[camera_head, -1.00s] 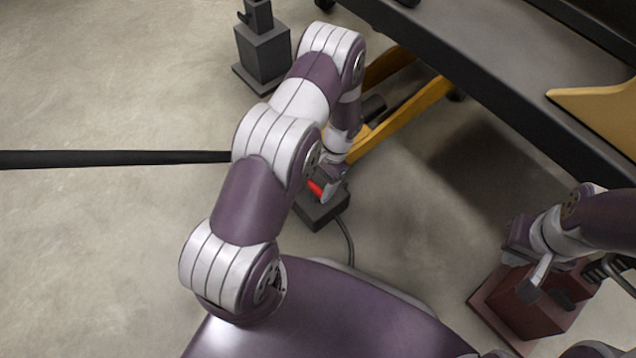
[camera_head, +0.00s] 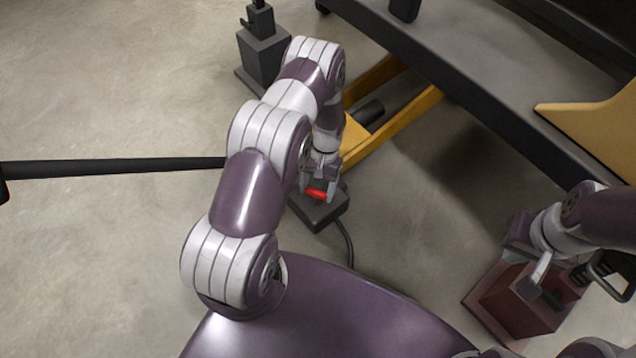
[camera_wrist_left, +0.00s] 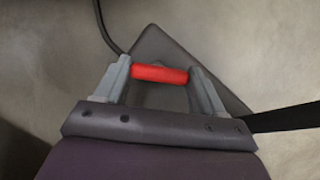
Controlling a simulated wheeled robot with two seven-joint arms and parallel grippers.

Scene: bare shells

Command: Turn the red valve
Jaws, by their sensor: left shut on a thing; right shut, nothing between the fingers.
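The red valve handle (camera_head: 317,194) is a short red bar on a dark grey box (camera_head: 322,214) on the floor, left of the middle of the head view. My left gripper (camera_head: 318,190) reaches down over the box and is shut on the red valve. In the left wrist view the red valve (camera_wrist_left: 159,74) lies crosswise between the two grey fingers of my left gripper (camera_wrist_left: 160,78), with one fingertip at each end. My right gripper (camera_head: 527,272) is shut and empty, in front of a dark red box at the right. Its fingertips are partly hard to make out.
The dark red box (camera_head: 515,305) stands on the floor at the right. A yellow frame (camera_head: 400,122) under a dark bench (camera_head: 470,75) lies behind the valve. A dark post (camera_head: 262,50) stands at the back left. A black bar (camera_head: 120,166) crosses the left floor. A cable leaves the valve box.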

